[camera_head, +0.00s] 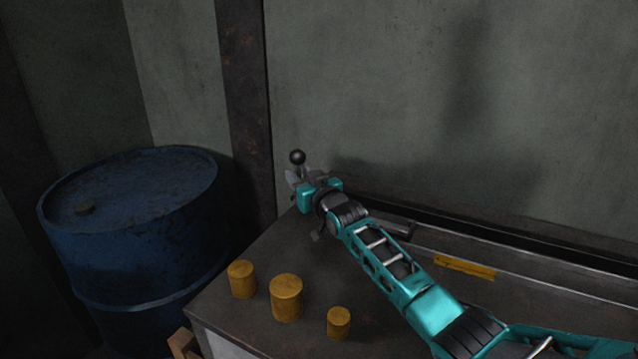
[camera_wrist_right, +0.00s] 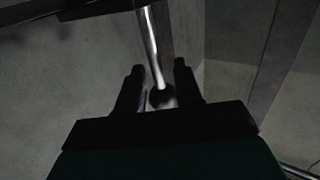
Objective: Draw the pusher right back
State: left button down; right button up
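A dark round knob (camera_head: 297,157) stands at the far left end of the bench. In the right wrist view, a shiny rod (camera_wrist_right: 151,45) ends in the knob (camera_wrist_right: 162,97). My right gripper (camera_head: 300,178) is at this handle, just below the knob in the head view. Its two fingers (camera_wrist_right: 157,80) stand apart, one on each side of the rod and knob. The rod is clear of both fingertips; contact at the knob cannot be told. The pusher itself cannot be made out clearly; my right arm covers part of the rail (camera_head: 535,279). My left gripper is not in view.
Three yellow-brown cylinders (camera_head: 286,298) stand on the dark bench top (camera_head: 255,262) at its front left. A yellow strip (camera_head: 465,267) lies by the rail. A blue drum (camera_head: 140,235) stands left of the bench. A wall and a rusty post (camera_head: 246,110) rise behind.

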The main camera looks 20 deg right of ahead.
jog(key=shift+s+d+r+p, duration=0.1)
jog(key=shift+s+r+p, duration=0.05)
jog(key=shift+s+p, duration=0.45)
jog(key=shift+s+r+p, duration=0.15)
jog(key=shift+s+p, duration=0.4)
jog(key=shift+s, duration=0.05)
jog(key=s, duration=0.7)
jog(key=shift+s+d+f, duration=0.25)
jog(key=shift+s+d, duration=0.05)
jog(key=shift+s, duration=0.1)
